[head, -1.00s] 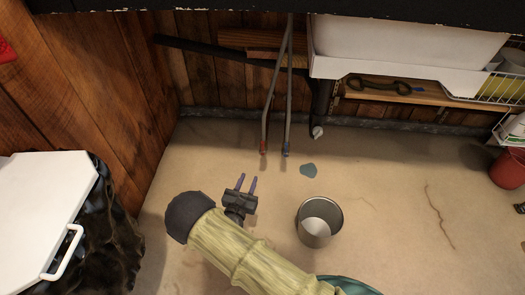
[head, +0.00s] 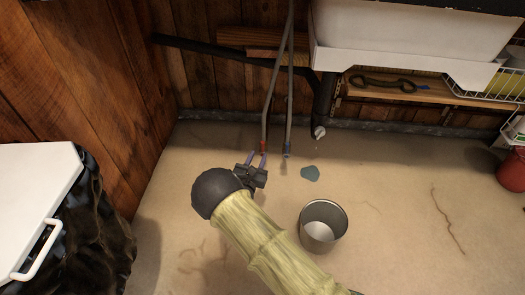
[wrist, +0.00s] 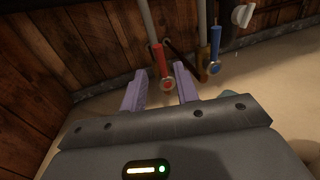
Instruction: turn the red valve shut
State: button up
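The red valve (head: 263,146) is at the lower end of the left grey pipe, in front of the wooden wall. In the wrist view the red valve (wrist: 163,66) appears as a red handle with a round end, seen between and just beyond my two fingertips. My gripper (head: 257,158) is open, its purple fingers apart and pointing at the valve. In the wrist view my gripper (wrist: 160,80) holds nothing. I cannot tell whether a finger touches the valve.
A blue valve (head: 287,150) on the right pipe sits close beside the red one; it also shows in the wrist view (wrist: 215,52). A metal bucket (head: 337,222) and a puddle (head: 310,173) are on the floor to the right. A white-lidded bin (head: 35,205) stands left.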

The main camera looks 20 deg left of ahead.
aim_at(262, 147)
jog(key=w+b, duration=0.1)
jog(key=w, duration=0.1)
jog(key=w+b, duration=0.2)
jog(key=w, duration=0.1)
jog(key=shift+w+a+f, duration=0.1)
jog(key=shift+w+f, duration=0.1)
jog(key=shift+w, duration=0.1)
jog(key=shift+w+r, duration=0.2)
jog(key=shift+w, duration=0.35)
grip_shut()
